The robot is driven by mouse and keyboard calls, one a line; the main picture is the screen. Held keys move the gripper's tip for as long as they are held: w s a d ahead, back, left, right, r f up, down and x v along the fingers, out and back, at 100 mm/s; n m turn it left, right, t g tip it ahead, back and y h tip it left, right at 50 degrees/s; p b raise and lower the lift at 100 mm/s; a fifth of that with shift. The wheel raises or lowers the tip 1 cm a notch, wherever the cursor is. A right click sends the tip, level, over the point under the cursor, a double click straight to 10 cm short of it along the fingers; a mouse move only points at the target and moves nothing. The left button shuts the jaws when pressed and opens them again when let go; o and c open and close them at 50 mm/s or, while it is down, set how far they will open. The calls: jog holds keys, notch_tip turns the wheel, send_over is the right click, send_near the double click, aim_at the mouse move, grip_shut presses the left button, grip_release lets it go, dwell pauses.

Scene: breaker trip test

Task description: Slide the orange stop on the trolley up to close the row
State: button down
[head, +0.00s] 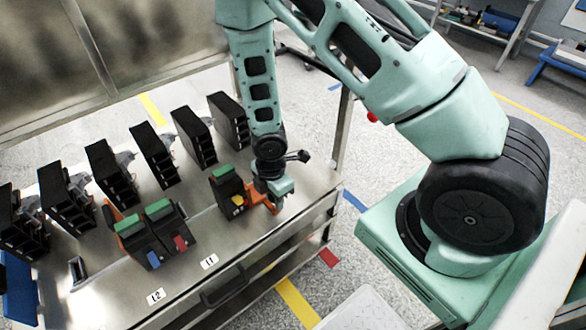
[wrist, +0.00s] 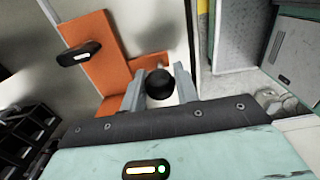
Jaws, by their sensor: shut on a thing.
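The orange stop (head: 256,198) is on the trolley top (head: 225,255), right beside a black module with a green top and yellow part (head: 232,190). In the wrist view the orange stop (wrist: 97,45) shows as a bent plate. My gripper (head: 275,197) is low over the stop's right side. In the wrist view, its two grey fingers (wrist: 159,92) are shut on a round black knob (wrist: 159,82) beside the orange plate. The knob is hidden in the head view. Two more green-topped modules, one with blue (head: 145,245) and one with red (head: 172,232), stand together further left, with a gap before the yellow one.
An orange end piece (head: 112,219) is at the left of the blue module. Several tall black units (head: 153,155) stand in a line along the back. Labels L2 (head: 156,296) and L1 (head: 209,261) are on the front of the top. A black handle (head: 222,292) is below.

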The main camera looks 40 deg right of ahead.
jog(key=shift+s+a, duration=0.1)
jog(key=shift+a, duration=4.8)
jog(key=c, duration=1)
grip_release()
jog(key=shift+d, duration=0.1)
jog(key=shift+o, duration=0.2)
notch_tip(320, 180, up, 17)
jog(key=p, duration=0.4)
jog(key=shift+r, duration=0.2)
jog(key=s+a+r+m+p, duration=0.2)
jog(key=s+r+m+p, duration=0.3)
jog(key=s+r+m, duration=0.5)
jog(key=s+r, duration=0.7)
jog(key=r, duration=0.3)
jog(key=shift+m+y, duration=0.3)
jog(key=shift+m, duration=0.1)
